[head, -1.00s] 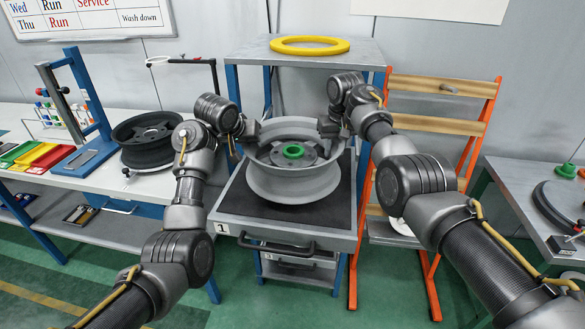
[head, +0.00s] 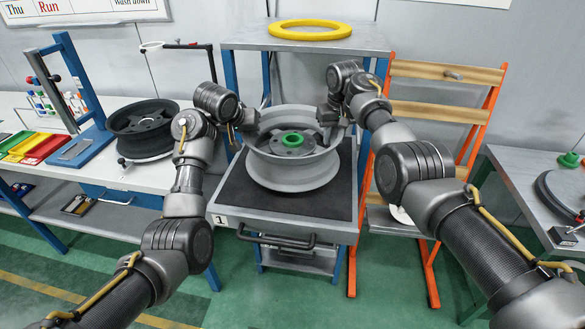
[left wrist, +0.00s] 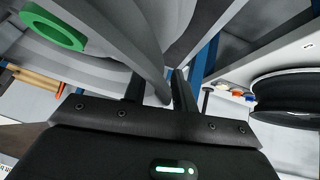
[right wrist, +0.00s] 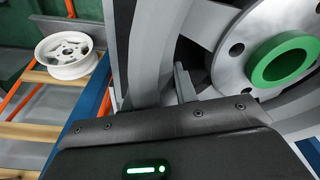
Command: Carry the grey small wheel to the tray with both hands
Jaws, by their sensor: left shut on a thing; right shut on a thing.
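The grey small wheel (head: 292,175) has a wide rim and a green ring (head: 292,141) at its hub. It lies level over the black-matted tray (head: 235,200) labelled 1. I cannot tell whether its lower rim touches the mat. My left gripper (head: 246,122) is shut on the left side of its upper rim; the rim passes between the fingers in the left wrist view (left wrist: 158,90). My right gripper (head: 333,116) is shut on the right side of the rim, shown close in the right wrist view (right wrist: 155,85).
A yellow ring (head: 310,30) lies on the shelf above and behind. A dark wheel (head: 143,130) rests on the left bench. An orange-framed rack (head: 440,115) stands to the right, with a white wheel (right wrist: 70,55) on it. A right bench (head: 520,180) holds dark parts.

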